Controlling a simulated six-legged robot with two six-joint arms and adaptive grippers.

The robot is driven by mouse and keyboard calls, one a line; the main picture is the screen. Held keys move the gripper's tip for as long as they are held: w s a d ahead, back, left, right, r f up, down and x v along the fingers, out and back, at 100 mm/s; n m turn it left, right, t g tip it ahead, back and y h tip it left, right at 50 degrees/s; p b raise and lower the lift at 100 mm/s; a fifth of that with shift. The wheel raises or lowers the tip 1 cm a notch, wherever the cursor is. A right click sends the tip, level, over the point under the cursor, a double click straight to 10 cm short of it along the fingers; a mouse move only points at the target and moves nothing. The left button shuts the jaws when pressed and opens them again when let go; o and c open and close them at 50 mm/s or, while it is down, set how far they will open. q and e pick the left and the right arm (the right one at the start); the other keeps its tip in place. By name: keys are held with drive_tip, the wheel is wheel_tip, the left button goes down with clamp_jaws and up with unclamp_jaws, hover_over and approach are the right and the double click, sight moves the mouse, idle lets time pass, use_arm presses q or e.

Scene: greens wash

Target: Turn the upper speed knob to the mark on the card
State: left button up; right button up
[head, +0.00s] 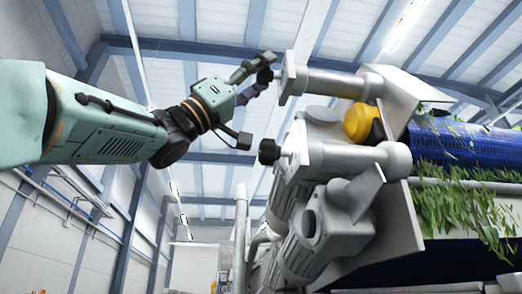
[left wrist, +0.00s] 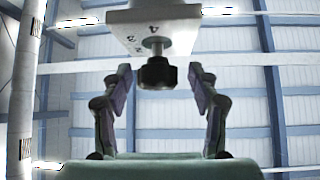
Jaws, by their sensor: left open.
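The upper speed knob (head: 264,76) is a small dark knob on a short shaft at the left end of the machine's upper grey arm. My left gripper (head: 259,78) is open around it, one finger above and one below in the head view. In the left wrist view the black knob (left wrist: 157,73) sits between the two spread fingers (left wrist: 160,80), with gaps on both sides. Behind it a pale plate (left wrist: 150,30) carries numerals, including a 4. A lower black knob (head: 269,151) is below, clear of the fingers. No card can be made out. My right gripper is not in view.
The grey machine body (head: 340,160) with a yellow round part (head: 362,124) stands right of my gripper. A blue drum (head: 460,143) and green leaves (head: 470,208) are at the far right. The space left of the knobs, below my arm, is open.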

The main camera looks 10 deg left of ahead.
use_arm(q)
drive_tip(key=shift+s+d+r, duration=0.1)
drive_tip(key=shift+d+r, duration=0.05)
drive_tip(key=shift+d, duration=0.4)
drive_tip(key=shift+a, duration=0.45)
drive_tip(key=shift+c, duration=1.3)
drive_tip(key=shift+d, duration=0.2)
drive_tip(key=c, duration=0.9)
